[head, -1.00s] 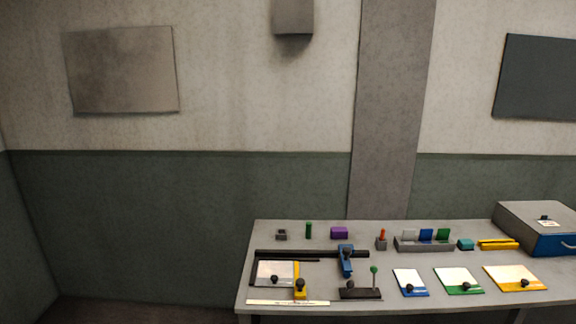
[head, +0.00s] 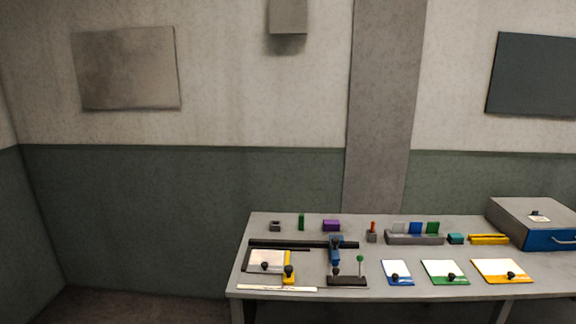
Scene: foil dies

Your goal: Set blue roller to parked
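The blue roller (head: 336,248) sits at the right part of a black rail (head: 290,243) on the grey table (head: 400,286), with a dark knob at its front end. A black block (head: 347,281) with a green-tipped lever stands just in front of it. A yellow piece (head: 289,272) with a dark knob lies to the left, along the right edge of a pale plate (head: 265,260). No mark for the parked position can be read at this size. My gripper is not in view.
A grey box with a blue drawer (head: 550,239) takes the right end. Floor left of the table is clear.

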